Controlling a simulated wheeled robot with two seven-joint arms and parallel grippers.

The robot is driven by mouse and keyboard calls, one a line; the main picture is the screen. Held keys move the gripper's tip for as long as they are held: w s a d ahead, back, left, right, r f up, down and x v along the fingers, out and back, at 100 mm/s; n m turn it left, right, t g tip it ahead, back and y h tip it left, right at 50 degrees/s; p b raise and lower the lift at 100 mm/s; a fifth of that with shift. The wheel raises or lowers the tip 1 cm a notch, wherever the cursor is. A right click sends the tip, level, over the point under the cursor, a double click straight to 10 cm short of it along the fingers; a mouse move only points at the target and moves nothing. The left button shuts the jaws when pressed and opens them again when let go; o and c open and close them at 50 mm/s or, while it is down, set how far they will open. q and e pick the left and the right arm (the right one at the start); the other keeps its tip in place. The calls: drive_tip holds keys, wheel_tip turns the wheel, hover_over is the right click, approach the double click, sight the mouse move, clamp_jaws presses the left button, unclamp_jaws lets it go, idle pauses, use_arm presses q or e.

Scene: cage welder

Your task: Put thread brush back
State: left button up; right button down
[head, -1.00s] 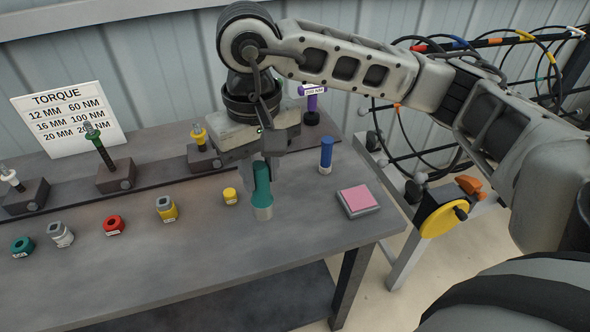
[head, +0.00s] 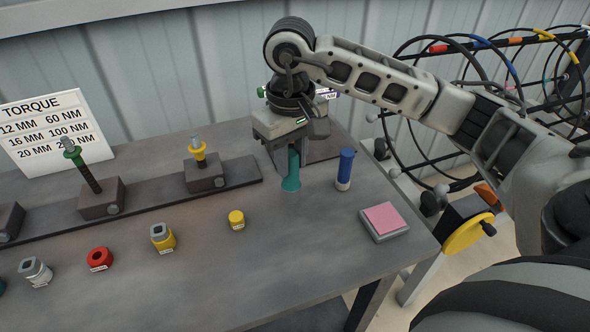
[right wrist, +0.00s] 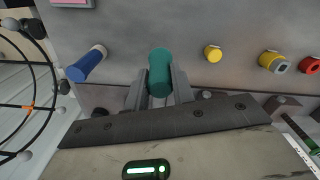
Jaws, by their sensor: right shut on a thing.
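A teal-handled tool, which looks like the thread brush (head: 291,177), stands roughly upright under my right gripper (head: 292,150) near the back right of the workbench. My right gripper is shut on it. In the right wrist view the teal handle (right wrist: 160,72) sits between the two fingers of my right gripper (right wrist: 158,92). Its lower end looks close to the bench top; I cannot tell if it touches. A blue-handled tool with a pale base (head: 345,170) stands just to its right, apart from it. My left gripper is not in view.
A pink pad on a grey block (head: 384,221) lies at the bench's right edge. A small yellow cap (head: 236,219), a yellow-grey nut (head: 162,238) and a red nut (head: 100,259) lie to the left. Threaded posts on blocks (head: 205,174) line the back.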

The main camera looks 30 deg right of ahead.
sight(295, 174)
drive_tip(key=f, duration=0.1)
drive_tip(key=d+f, duration=0.1)
drive_tip(key=f, duration=0.1)
drive_tip(key=shift+w+f+p, duration=0.2)
drive_tip(key=shift+f+p, duration=0.1)
drive_tip(key=shift+p, duration=0.1)
drive_tip(key=shift+f, duration=0.6)
drive_tip(key=c, duration=1.2)
unclamp_jaws()
wheel_tip(295, 174, up, 12)
drive_tip(key=shift+r+b, duration=0.2)
drive_tip(key=shift+b, duration=0.1)
drive_tip(key=shift+f, duration=0.1)
